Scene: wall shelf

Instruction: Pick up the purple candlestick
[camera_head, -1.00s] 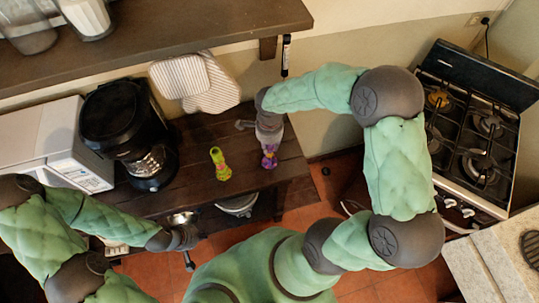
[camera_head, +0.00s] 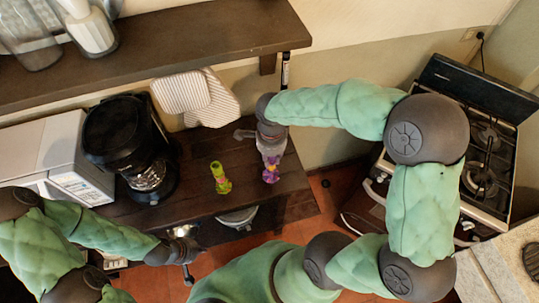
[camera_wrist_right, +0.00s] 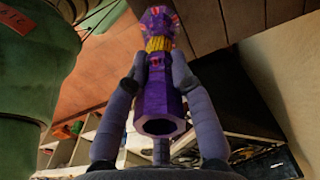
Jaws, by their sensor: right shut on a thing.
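The purple candlestick (camera_head: 271,172) is at the right part of the dark wooden counter in the head view, directly below my right gripper (camera_head: 271,150). In the right wrist view the purple candlestick (camera_wrist_right: 160,98) has a yellow band and a hollow open end facing the camera. The two fingers of my right gripper (camera_wrist_right: 160,75) are shut on it from both sides. I cannot tell whether it touches the counter. My left gripper (camera_head: 187,262) is at the lower left, in front of the counter edge and away from the candlestick; its fingers are too small to judge.
A yellow-green candlestick (camera_head: 220,177) stands on the counter (camera_head: 200,150) left of the purple one. A black coffee maker (camera_head: 125,130) and a white microwave (camera_head: 60,150) are further left. A wall shelf (camera_head: 180,45) overhangs the back. A stove (camera_head: 480,150) is at the right.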

